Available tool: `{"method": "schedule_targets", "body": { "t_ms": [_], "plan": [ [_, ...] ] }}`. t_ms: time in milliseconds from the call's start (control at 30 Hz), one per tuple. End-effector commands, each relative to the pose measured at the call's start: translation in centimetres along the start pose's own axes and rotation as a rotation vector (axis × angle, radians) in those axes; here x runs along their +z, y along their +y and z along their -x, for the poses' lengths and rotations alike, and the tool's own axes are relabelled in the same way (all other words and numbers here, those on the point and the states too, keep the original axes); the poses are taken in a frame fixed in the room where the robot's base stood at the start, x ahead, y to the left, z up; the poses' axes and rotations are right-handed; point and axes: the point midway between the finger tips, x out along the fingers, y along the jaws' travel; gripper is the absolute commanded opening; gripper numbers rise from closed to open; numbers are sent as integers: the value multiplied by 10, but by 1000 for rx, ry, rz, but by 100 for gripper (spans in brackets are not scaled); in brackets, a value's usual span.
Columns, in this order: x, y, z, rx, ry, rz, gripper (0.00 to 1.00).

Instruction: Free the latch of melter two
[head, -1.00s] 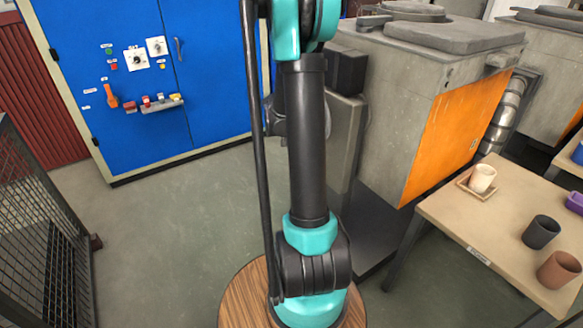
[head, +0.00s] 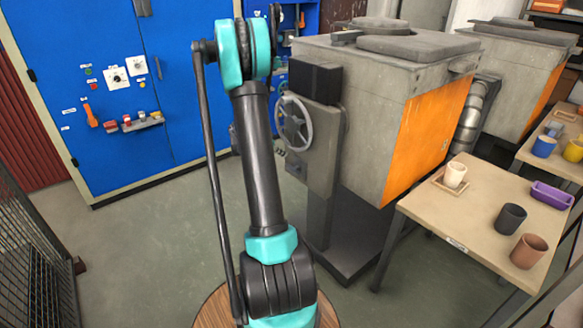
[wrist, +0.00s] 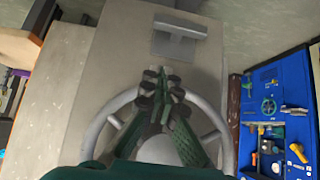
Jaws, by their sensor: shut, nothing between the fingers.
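A grey melter with an orange side panel (head: 425,140) stands right of my arm in the head view. A grey spoked handwheel (head: 294,122) is on the upright housing at its left. In the wrist view my gripper (wrist: 163,76) is shut and empty, with the handwheel's rim (wrist: 105,118) spreading to both sides behind the fingers. A pale grey bracket-like piece (wrist: 179,38) lies beyond the fingertips; I cannot tell whether it is the latch. I cannot tell whether the fingers touch the wheel. My gripper cannot be made out in the head view.
A blue cabinet (head: 100,60) with knobs and switches stands at the left. A table (head: 470,215) with cups is at the right, and a second melter (head: 515,75) stands behind. A mesh fence (head: 35,250) is at the left edge. The floor before the cabinet is clear.

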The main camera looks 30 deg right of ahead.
Motion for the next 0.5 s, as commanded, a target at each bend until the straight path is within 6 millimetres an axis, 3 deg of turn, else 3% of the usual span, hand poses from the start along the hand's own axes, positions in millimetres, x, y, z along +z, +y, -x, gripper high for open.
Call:
{"method": "schedule_targets", "body": {
  "t_ms": [167,500],
  "plan": [
    [0,0,-17,2,-1,-2,0],
    [0,0,-82,2,0,-2,0]
  ]
}}
